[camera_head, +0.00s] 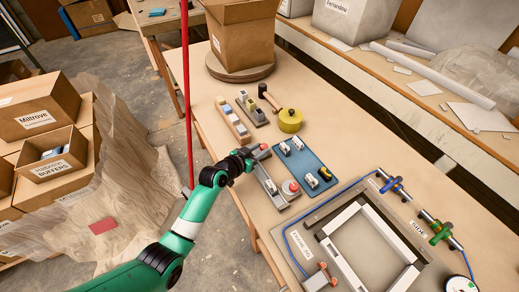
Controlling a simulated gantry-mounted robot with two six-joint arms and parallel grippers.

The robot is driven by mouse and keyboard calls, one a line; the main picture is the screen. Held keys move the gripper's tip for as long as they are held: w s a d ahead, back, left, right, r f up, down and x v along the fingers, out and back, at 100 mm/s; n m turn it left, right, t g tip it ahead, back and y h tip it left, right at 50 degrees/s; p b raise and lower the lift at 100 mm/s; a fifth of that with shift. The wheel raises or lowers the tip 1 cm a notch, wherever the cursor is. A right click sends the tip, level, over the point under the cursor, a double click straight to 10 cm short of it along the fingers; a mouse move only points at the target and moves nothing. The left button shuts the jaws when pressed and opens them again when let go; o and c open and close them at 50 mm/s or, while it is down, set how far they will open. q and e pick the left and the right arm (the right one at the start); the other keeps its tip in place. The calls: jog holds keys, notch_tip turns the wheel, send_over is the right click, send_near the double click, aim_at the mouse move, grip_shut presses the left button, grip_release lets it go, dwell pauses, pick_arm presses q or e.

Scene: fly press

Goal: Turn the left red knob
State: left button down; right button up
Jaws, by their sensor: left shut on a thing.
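My left arm, green and black, reaches in from the bottom left. Its black gripper (254,152) is at the far end of a narrow grey panel (270,184) near the table's left edge. It is shut on the left red knob (264,147), which shows as a small reddish tip beside the fingers. The gripper hides the rest of the knob, so its turn angle cannot be told. A round red-and-white knob (290,187) sits at the panel's near end, apart from the gripper. My right gripper is not in view.
A blue tray (304,161) with small parts lies right of the panel. Behind are a yellow round tin (290,120), a hammer (268,97) and small blocks in holders (232,122). A white frame fixture (345,222) stands at the near right. A red pole (187,90) rises left of the table.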

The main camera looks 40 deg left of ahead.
pick_arm(q)
jog(key=shift+s+d+r+n+y+p, duration=0.1)
jog(key=shift+d+r+n+y+p, duration=0.1)
jog(key=shift+n+y+p, duration=0.75)
jog(key=shift+d+f+g+p, duration=0.1)
jog(key=shift+f+g+p, duration=0.15)
jog(key=shift+p, duration=0.35)
jog(key=shift+f+y, duration=0.1)
jog(key=shift+y, duration=0.15)
jog(key=shift+d+f+n+y, duration=0.1)
jog(key=shift+n+y, duration=0.2)
jog(key=shift+n, duration=0.05)
jog(key=b, duration=0.1)
jog(key=f+n+g+y+b, duration=0.1)
jog(key=b, duration=0.1)
jog(key=shift+w+d, duration=0.15)
jog(key=shift+w, duration=0.1)
jog(key=shift+r+n+y+b, duration=0.25)
jog(key=shift+n+y+b, duration=0.05)
jog(key=shift+b, duration=0.15)
jog(key=shift+r, duration=0.35)
